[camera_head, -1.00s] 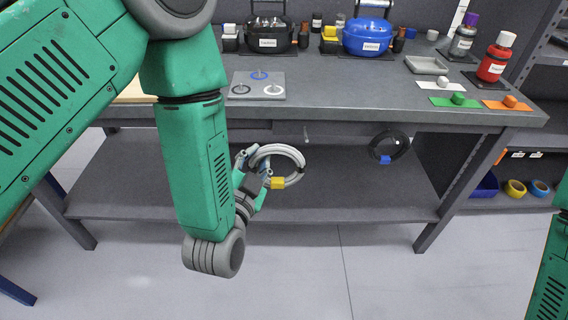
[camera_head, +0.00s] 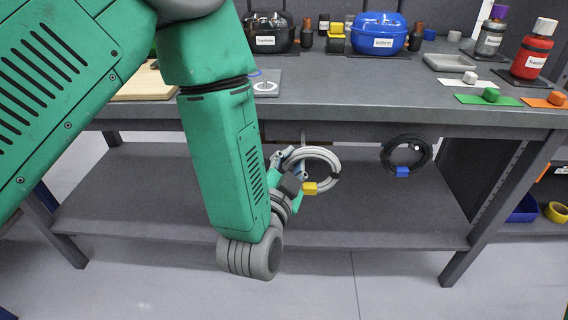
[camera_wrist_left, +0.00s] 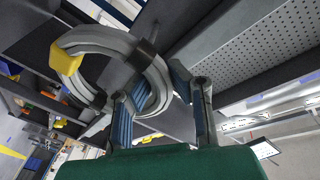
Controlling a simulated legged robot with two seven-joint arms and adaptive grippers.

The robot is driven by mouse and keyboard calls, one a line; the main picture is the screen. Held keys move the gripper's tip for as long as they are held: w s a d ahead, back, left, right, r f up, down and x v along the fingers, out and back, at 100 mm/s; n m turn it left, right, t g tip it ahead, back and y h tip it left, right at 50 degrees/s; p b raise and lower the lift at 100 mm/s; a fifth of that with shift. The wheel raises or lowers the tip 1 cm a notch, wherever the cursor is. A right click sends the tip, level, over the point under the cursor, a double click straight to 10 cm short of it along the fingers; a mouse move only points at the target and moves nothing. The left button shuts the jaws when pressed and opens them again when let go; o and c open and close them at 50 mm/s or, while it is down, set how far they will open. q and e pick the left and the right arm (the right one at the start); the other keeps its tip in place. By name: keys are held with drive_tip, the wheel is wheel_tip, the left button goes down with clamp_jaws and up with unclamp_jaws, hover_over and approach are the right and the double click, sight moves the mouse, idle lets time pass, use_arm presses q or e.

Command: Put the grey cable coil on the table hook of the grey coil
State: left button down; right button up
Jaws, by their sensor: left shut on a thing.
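The grey cable coil (camera_head: 334,164) is a light grey ring with a yellow tag (camera_head: 309,188). My left gripper (camera_head: 290,161) is shut on its left side and holds it just under the table's front edge. In the left wrist view, the coil (camera_wrist_left: 95,38) stands between and beyond the fingers (camera_wrist_left: 160,88). In the head view, a small thin hook-like piece (camera_head: 303,137) shows under the table edge, just above the coil; its shape is mostly hidden. I cannot tell whether the coil touches it. My right gripper is not in view.
A black coil (camera_head: 427,158) with a blue tag hangs under the table edge to the right. The tabletop (camera_head: 340,88) carries cases, bottles and coloured blocks. A lower shelf (camera_head: 390,217) lies below the coils and is clear.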

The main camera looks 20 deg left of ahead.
use_arm(q)
drive_tip(key=shift+w, duration=0.35)
drive_tip(key=shift+w+a+f, duration=0.1)
drive_tip(key=shift+w+a, duration=0.1)
drive_tip(key=shift+a, duration=0.1)
drive_tip(key=w+a, duration=0.1)
drive_tip(key=w, duration=0.1)
drive_tip(key=w+a+b, duration=0.1)
drive_tip(key=w+a+f, duration=0.1)
drive_tip(key=w, duration=0.1)
drive_tip(key=shift+w+a+b, duration=0.15)
drive_tip(key=shift+w+b, duration=0.15)
drive_tip(key=shift+b, duration=0.1)
drive_tip(key=shift+w+a, duration=0.25)
drive_tip(key=shift+w+d+f, duration=0.2)
drive_tip(key=shift+w+d, duration=0.1)
drive_tip(key=shift+d, duration=0.3)
drive_tip(key=shift+a+f, duration=0.1)
drive_tip(key=shift+a, duration=0.45)
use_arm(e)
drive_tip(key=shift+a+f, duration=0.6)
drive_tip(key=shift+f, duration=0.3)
